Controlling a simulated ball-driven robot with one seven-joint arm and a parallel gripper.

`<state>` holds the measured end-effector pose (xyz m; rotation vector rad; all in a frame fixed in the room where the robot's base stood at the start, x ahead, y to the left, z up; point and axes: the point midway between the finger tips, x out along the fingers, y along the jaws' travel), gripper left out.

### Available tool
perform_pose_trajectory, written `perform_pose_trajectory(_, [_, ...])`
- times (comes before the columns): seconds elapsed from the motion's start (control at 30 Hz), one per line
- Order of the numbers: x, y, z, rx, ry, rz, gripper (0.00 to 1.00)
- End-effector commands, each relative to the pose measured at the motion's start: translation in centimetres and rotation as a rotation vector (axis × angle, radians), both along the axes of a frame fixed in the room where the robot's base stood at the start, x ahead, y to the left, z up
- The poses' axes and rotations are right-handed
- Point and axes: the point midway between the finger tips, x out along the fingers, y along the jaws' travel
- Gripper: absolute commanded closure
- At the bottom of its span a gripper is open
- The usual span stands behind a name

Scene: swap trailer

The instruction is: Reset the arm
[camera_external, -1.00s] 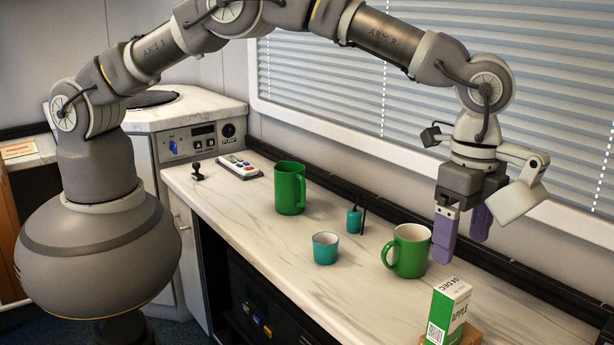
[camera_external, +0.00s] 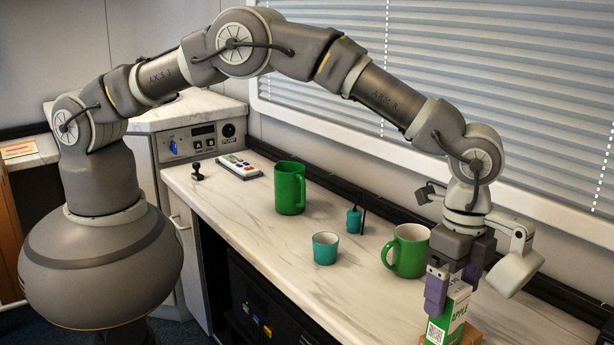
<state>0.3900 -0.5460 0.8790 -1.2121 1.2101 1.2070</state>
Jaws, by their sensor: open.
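My gripper (camera_external: 455,287) is open, its purple fingers pointing down. It is at the upper part of a green and white apple carton (camera_external: 448,322). One finger overlaps the carton's top left in the picture and the other is behind it at the right. I cannot tell whether the fingers touch it. The carton stands upright by a small brown block or box (camera_external: 470,338), partly cut off by the picture's lower edge. My arm reaches over the counter from the left.
A green mug with white inside (camera_external: 408,250) stands just left of my gripper. Blinds (camera_external: 530,100) are behind.

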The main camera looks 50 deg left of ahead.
Motion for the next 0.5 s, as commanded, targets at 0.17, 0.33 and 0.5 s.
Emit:
perform_pose_trajectory(0.17, [-0.6, 1.0, 0.8, 0.004, 0.002, 0.001, 0.17])
perform_pose_trajectory(0.33, [-0.9, 1.3, 0.7, 0.004, 0.002, 0.001, 0.17])
perform_pose_trajectory(0.5, [-0.9, 1.3, 0.7, 0.004, 0.002, 0.001, 0.17])
